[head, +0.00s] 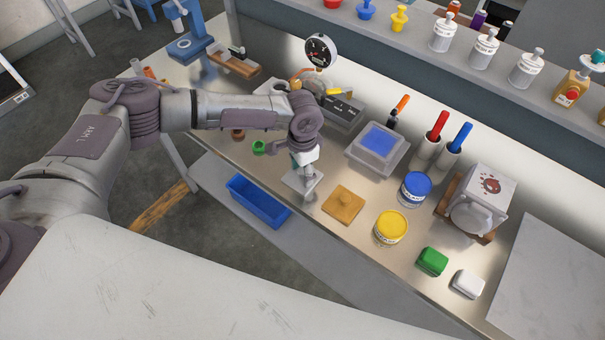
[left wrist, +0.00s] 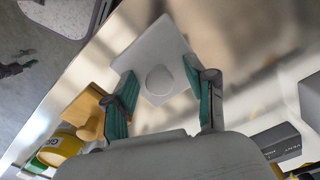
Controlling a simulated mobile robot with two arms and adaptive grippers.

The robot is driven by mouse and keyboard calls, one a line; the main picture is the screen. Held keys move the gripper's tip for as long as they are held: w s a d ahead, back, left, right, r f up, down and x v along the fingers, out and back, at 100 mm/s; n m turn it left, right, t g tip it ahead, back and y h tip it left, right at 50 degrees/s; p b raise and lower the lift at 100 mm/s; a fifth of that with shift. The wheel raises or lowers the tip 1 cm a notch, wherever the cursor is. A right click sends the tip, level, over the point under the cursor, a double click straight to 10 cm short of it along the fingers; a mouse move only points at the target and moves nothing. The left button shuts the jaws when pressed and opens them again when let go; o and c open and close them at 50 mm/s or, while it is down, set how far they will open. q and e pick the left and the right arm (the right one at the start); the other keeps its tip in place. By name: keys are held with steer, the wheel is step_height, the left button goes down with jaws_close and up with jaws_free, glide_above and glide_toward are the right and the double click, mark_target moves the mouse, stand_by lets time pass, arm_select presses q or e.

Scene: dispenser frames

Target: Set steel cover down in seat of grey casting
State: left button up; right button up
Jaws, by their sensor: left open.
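The steel cover (head: 300,184) is a pale grey square plate near the front edge of the bench. It seems to lie flat on the bench. In the left wrist view the cover (left wrist: 152,47) shows a round knob at its middle. My left gripper (head: 303,168) is right over the cover, pointing down. Its fingers (left wrist: 161,72) are open, one on each side of the knob in the picture; contact cannot be told. The grey casting (head: 366,163) is a square block with a blue recessed seat, to the right of the gripper. My right gripper is not in view.
A wooden cover with a knob (head: 343,205) lies right of the steel cover. Yellow (head: 390,229) and blue (head: 415,188) tins stand further right. A dark boxy device (head: 343,110) stands behind, near a dial gauge (head: 320,52). A blue bin (head: 258,203) is below the bench edge.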

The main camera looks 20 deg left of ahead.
arm_select(q)
steer(key=shift+c, duration=0.3)
jaws_close()
steer(key=shift+r, duration=0.15)
